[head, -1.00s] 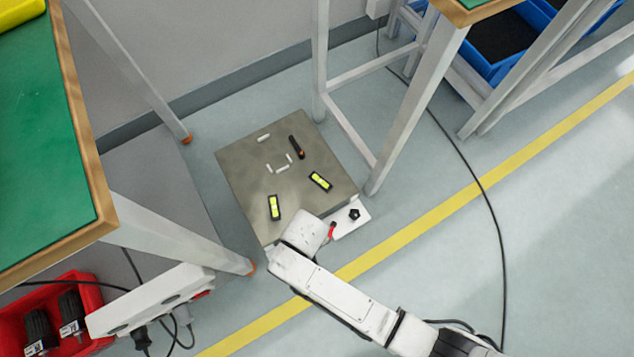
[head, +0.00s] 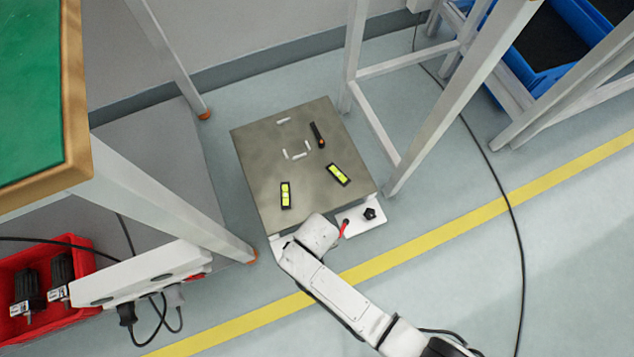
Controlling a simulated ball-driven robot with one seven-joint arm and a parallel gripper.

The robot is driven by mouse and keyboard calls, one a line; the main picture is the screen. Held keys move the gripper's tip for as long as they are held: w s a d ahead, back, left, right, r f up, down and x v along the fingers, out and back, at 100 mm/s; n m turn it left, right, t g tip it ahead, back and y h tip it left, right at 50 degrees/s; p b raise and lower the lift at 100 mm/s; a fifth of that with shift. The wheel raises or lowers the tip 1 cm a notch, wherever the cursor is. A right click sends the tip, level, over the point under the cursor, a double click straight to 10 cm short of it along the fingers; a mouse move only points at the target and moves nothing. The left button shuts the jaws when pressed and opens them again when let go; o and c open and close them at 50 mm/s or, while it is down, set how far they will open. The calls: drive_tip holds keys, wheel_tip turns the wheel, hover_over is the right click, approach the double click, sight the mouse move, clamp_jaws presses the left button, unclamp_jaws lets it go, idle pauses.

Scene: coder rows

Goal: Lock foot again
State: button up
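A square grey metal plate (head: 262,150) stands low on the floor in the head view. At its front right corner is a white foot bracket (head: 372,226) with a black star knob (head: 370,214) and a small red lever (head: 345,227). The end of my arm, with my gripper (head: 319,234), is over the plate's front edge, just left of the red lever. The wrist housing hides the fingers, so I cannot tell their opening or whether they touch the lever. The foot's lower part is hidden.
Two yellow-green spirit levels (head: 286,195) (head: 339,174), a black and orange tool (head: 318,135) and several white pieces lie on the plate. Table legs stand left (head: 170,210) and right (head: 460,100). A red crate (head: 78,246) is lower left. A black cable (head: 512,200) crosses the open floor at right.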

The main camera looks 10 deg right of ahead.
drive_tip(key=shift+c, duration=0.4)
clamp_jaws()
drive_tip(key=shift+d+r, duration=0.1)
drive_tip(key=shift+w+d+n+p, duration=0.1)
drive_tip(key=shift+d+n+p, duration=0.2)
drive_tip(key=shift+n+p, duration=0.75)
drive_tip(key=n, duration=0.1)
drive_tip(key=n+p, duration=0.1)
drive_tip(key=shift+w+d+n, duration=0.3)
drive_tip(key=shift+d+n, duration=0.05)
drive_tip(key=n+p, duration=0.1)
drive_tip(key=n, duration=0.1)
drive_tip(key=w+d+n, duration=0.1)
drive_tip(key=n, duration=0.2)
drive_tip(key=shift+w+p, duration=0.2)
drive_tip(key=shift+p, duration=0.15)
